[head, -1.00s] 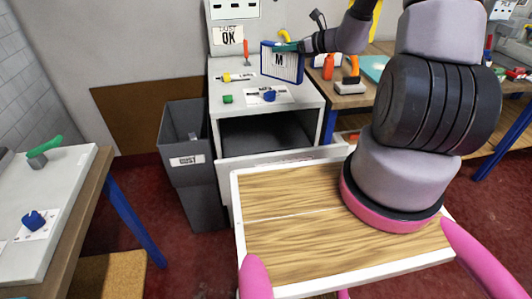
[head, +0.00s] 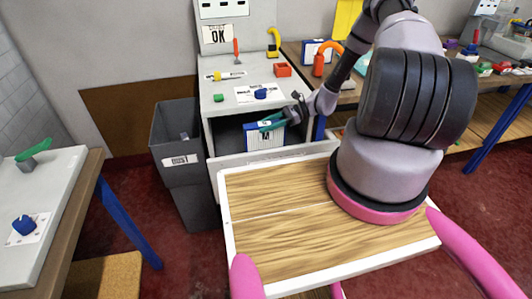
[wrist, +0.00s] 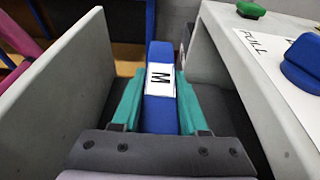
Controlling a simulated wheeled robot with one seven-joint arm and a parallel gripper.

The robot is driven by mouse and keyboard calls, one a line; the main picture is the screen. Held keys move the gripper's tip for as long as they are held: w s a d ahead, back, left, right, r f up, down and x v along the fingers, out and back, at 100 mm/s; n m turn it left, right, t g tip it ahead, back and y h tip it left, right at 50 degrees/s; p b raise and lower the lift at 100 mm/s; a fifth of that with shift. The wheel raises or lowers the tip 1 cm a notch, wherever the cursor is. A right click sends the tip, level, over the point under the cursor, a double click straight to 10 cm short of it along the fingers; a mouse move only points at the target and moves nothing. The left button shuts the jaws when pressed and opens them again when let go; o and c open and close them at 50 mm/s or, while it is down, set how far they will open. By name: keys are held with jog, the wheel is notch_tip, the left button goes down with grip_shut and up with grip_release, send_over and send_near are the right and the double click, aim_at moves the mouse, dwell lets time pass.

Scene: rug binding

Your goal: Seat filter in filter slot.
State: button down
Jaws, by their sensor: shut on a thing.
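The filter (head: 264,139) has a blue frame, a white pleated face and an "M" label. It is upright at the open front of the grey cabinet (head: 212,103). My gripper (head: 272,123) has teal fingers and is shut on the filter's upper part. In the wrist view the filter's blue top edge (wrist: 160,115) sits between the two fingers (wrist: 158,88), between a pale panel on the left and the cabinet top on the right. The dark opening (head: 228,135) shows behind the filter. The filter's lower end and any slot seat are hidden.
The cabinet's pale front panel (head: 230,164) hangs open before the opening. The cabinet top carries a blue knob (head: 261,94), a green button (head: 219,98) and an orange block (head: 282,70). A grey bin (head: 176,140) stands left. Another blue-framed filter-like item (head: 312,52) is on the bench.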

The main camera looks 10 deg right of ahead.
aim_at(266, 141)
jog(key=f, duration=0.8)
jog(key=shift+s, duration=0.2)
jog(key=shift+c, duration=2.2)
grip_release()
jog(key=shift+w, duration=0.1)
